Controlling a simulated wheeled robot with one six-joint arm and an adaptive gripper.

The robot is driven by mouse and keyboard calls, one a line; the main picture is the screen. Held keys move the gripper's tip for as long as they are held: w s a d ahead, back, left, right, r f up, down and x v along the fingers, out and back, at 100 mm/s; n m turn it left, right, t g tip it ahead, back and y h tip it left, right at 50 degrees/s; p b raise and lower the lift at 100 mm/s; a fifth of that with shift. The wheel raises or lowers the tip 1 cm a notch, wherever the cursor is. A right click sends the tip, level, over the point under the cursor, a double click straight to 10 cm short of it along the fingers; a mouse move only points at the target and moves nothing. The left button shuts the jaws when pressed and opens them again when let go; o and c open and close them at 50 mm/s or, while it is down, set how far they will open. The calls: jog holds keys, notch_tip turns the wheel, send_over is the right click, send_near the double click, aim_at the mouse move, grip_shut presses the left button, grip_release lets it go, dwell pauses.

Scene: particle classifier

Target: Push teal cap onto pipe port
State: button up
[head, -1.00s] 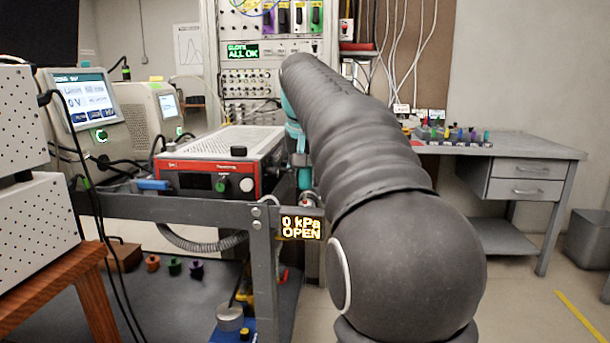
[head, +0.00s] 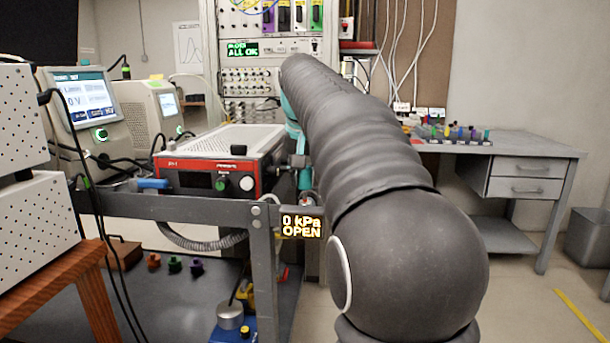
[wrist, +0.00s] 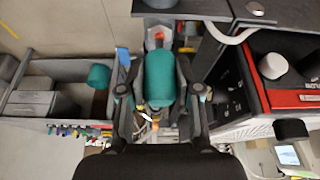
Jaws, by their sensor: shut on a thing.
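In the wrist view, my gripper (wrist: 159,94) is shut on the teal cap (wrist: 159,78), which sits between its two dark fingers. In the head view, the cap (head: 305,179) shows as a narrow upright teal piece left of my large grey arm. The pale and orange fitting just beyond the cap in the wrist view looks like the pipe port (wrist: 158,36). I cannot tell whether the cap touches it. My arm hides much of this area in the head view.
A red-fronted instrument (head: 208,183) stands close to the left of the cap on a grey frame (head: 180,207). A sign on the frame (head: 301,226) reads "0 kPa OPEN". A grey desk (head: 530,149) stands at the right, with clear floor in front.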

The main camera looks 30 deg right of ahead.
aim_at(305, 179)
jog(key=shift+f+b, duration=0.95)
jog(key=shift+f, duration=0.65)
jog(key=o, duration=1.1)
jog(key=v, duration=1.2)
jog(key=shift+a, duration=0.15)
jog(key=s+a+f+n, duration=0.2)
jog(key=s+a+f, duration=0.2)
jog(key=s+f, duration=0.4)
jog(key=s+a+f+n+t+y, duration=0.1)
jog(key=s+a+f+n, duration=0.1)
jog(key=s+a+f, duration=0.3)
jog(key=s+a+f+n+y, duration=0.1)
jog(key=s+a+f, duration=0.4)
jog(key=s+f, duration=0.5)
jog(key=shift+s+f+n+t+p, duration=0.15)
jog(key=shift+s+f+n+p, duration=0.05)
jog(key=shift+f, duration=1.7)
jog(key=shift+s+f+n+t+p, duration=0.15)
jog(key=shift+s+f+n+p, duration=0.05)
jog(key=shift+f, duration=1.75)
